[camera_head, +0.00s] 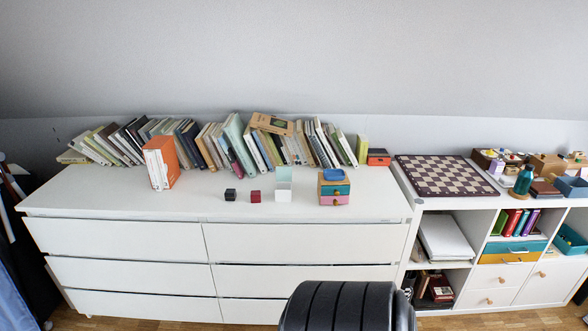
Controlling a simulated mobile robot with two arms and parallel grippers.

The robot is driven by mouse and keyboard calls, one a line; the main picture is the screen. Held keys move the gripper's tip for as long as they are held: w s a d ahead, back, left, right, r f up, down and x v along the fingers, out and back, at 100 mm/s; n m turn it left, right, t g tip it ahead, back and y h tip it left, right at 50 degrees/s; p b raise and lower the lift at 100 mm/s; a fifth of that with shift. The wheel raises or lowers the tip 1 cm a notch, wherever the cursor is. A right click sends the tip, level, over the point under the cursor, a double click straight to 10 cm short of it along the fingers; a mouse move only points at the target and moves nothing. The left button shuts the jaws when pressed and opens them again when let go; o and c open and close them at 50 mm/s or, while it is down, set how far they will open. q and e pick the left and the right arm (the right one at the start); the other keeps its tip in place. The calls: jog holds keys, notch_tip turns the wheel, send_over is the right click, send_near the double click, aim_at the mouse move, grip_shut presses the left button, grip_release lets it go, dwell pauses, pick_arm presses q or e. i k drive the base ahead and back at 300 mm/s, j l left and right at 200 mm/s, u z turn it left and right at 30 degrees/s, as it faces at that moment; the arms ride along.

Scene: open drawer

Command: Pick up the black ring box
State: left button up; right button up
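The black ring box (230,195) is a small dark cube on top of the white dresser (110,204), left of the middle and near the front part of the top. It looks closed. A dark red box (255,196) of similar size stands just to its right, apart from it. Neither of my grippers shows in the head view. Nothing touches the black box.
A white box with a pale green raised lid (284,187) and a small drawer unit (334,189) stand further right. An orange and white book group (160,164) stands left. Leaning books line the back. The dresser's front left top is clear. A shelf with a chessboard (444,175) adjoins right.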

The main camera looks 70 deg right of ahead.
aim_at(230, 195)
jog(key=z, duration=2)
